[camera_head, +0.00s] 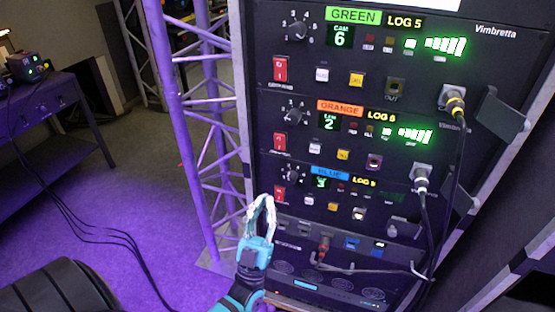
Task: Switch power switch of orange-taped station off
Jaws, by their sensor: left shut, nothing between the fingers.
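The orange station (345,128) is the middle panel in the rack, with an orange label (341,108), a dial and a lit display reading 2. Its red power switch (279,142) sits at the panel's left edge; its exact position is too small to tell. My left gripper (265,199) is shut and empty, fingertips pointing up, below the orange switch. Its tips are close to the blue station's red switch (279,194) in the picture; I cannot tell whether they touch. My right gripper is not in view.
The green station (353,17) is above, with its own red switch (280,70); the blue station (330,172) is below. Cables (459,150) hang at the rack's right. A purple-lit truss (172,100) stands left of the rack. Cables (70,215) cross the floor.

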